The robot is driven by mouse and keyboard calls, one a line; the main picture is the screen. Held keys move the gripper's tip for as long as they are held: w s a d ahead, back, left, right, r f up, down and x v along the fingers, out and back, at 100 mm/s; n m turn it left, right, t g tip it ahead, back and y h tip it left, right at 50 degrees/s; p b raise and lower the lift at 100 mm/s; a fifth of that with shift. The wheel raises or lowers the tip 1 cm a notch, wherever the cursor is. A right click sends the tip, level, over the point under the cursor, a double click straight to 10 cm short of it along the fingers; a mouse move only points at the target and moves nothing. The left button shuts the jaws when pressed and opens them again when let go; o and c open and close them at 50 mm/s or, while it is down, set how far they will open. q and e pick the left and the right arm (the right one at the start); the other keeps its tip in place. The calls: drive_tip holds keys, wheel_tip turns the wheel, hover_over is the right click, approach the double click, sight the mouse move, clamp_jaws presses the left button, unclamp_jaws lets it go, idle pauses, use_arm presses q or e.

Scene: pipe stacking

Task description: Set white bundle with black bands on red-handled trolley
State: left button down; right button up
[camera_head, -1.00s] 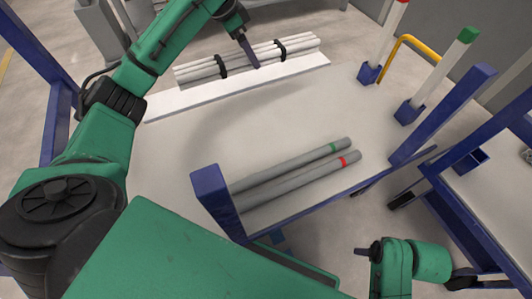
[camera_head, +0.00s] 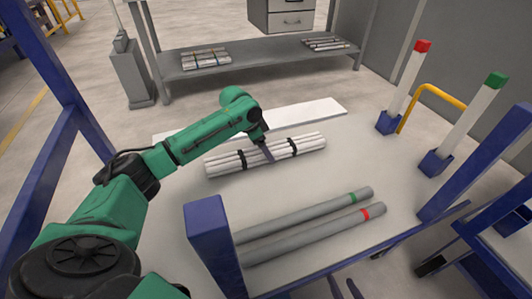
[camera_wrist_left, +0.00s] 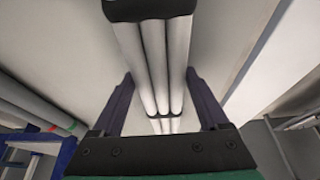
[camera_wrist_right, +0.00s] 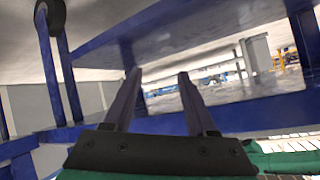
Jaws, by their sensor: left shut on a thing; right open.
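The white bundle (camera_head: 225,163) is several white rods with two black bands. My left gripper (camera_head: 268,153) is shut on it between the bands. In the left wrist view the bundle (camera_wrist_left: 155,55) runs between the fingers (camera_wrist_left: 160,75). It is over the pale surface (camera_head: 190,215), in front of a white strip (camera_head: 310,117); I cannot tell whether it touches down. A white upright with a red top (camera_head: 423,46) stands in a blue socket at the right. My right gripper (camera_head: 345,290) is open and empty at the bottom edge; its fingers show in the right wrist view (camera_wrist_right: 158,75).
Two grey pipes, one green-banded (camera_head: 305,213) and one red-banded (camera_head: 310,236), lie in front. A blue post (camera_head: 208,225) stands at their left end. A green-topped upright (camera_head: 495,82) and yellow hoop (camera_head: 432,90) stand right. A grey bench (camera_head: 265,55) is behind.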

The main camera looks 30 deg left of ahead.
use_arm(q)
unclamp_jaws()
drive_tip(key=shift+s+a+r+p, duration=0.1)
drive_tip(key=shift+r+p, duration=0.2)
drive_tip(key=shift+r, duration=0.25)
drive_tip(key=p+v, duration=0.3)
drive_tip(key=v, duration=0.8)
drive_tip(key=shift+p, duration=0.35)
use_arm(e)
drive_tip(key=s+d+r+g+h, duration=0.2)
drive_tip(key=d+r+g+h, duration=0.1)
drive_tip(key=d, duration=0.5)
drive_tip(key=shift+s+r+g+h, duration=0.25)
drive_tip(key=shift+r+g, duration=0.4)
drive_tip(key=shift+g, duration=0.45)
drive_tip(key=shift+d, duration=0.1)
